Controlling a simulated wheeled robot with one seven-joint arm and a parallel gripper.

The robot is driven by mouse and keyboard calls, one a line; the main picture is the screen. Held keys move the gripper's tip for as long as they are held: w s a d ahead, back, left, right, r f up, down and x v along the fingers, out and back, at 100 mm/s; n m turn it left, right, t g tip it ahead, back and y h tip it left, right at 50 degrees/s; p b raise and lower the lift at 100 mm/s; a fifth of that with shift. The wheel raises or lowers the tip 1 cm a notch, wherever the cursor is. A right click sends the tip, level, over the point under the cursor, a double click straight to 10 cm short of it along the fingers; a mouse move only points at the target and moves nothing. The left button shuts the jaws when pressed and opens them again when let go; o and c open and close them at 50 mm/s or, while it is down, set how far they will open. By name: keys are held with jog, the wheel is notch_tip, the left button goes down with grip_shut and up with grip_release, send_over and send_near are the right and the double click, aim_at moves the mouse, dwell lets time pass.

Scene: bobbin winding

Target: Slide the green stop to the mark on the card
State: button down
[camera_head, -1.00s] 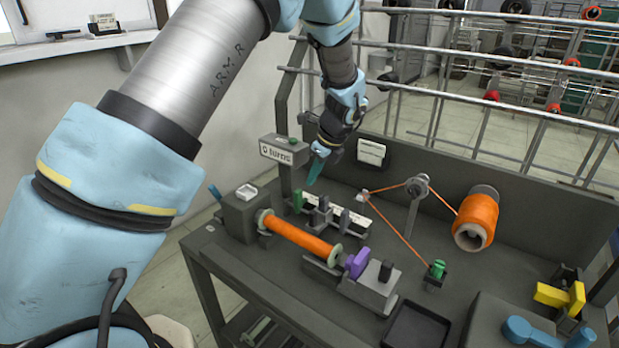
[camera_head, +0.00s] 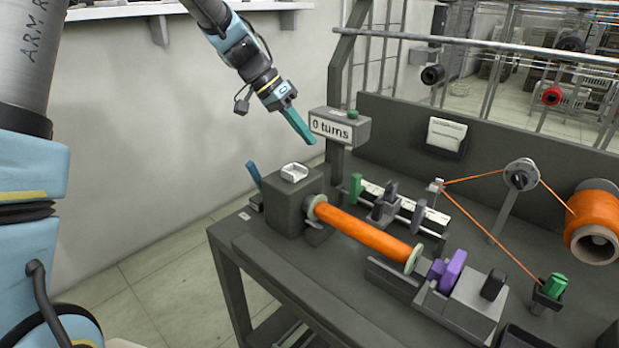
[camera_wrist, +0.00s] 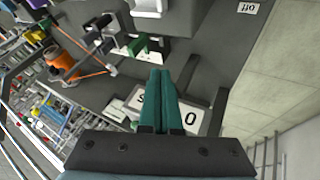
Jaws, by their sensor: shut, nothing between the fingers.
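The green stop (camera_head: 355,184) stands at the left end of a rail with a white scale strip (camera_head: 402,203). In the wrist view the green stop (camera_wrist: 138,45) shows beyond my fingertips. A white card (camera_head: 446,134) sits in a holder on the back panel; any mark on it is too small to make out. My gripper (camera_head: 311,141) has teal fingers pressed together, empty. It is in the air left of the counter box, up and left of the green stop and apart from it. In the wrist view my gripper (camera_wrist: 160,75) partly covers the counter sign.
The "0 turns" counter box (camera_head: 339,127) stands close to my fingertips. Dark grey blocks (camera_head: 384,201) share the rail with the stop. An orange bobbin (camera_head: 362,235) lies in front of it. Orange thread runs from a spool (camera_head: 597,220) at the right.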

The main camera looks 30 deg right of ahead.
aim_at(355, 189)
jog(key=p+x, duration=0.1)
jog(key=x, duration=0.2)
jog(key=s+p+x, duration=0.1)
jog(key=x, duration=0.3)
jog(key=s+r+p+x, duration=0.1)
jog(key=x, duration=0.2)
jog(key=shift+s+d+f+p, duration=0.1)
jog(key=shift+d+f+p, duration=0.05)
jog(key=shift+d+p, duration=0.2)
jog(key=shift+s+d+f, duration=0.15)
jog(key=shift+s+f, duration=0.05)
jog(key=shift+s, duration=0.35)
jog(key=shift+s+d+b, duration=0.15)
jog(key=shift+s+b, duration=0.45)
jog(key=shift+b, duration=0.3)
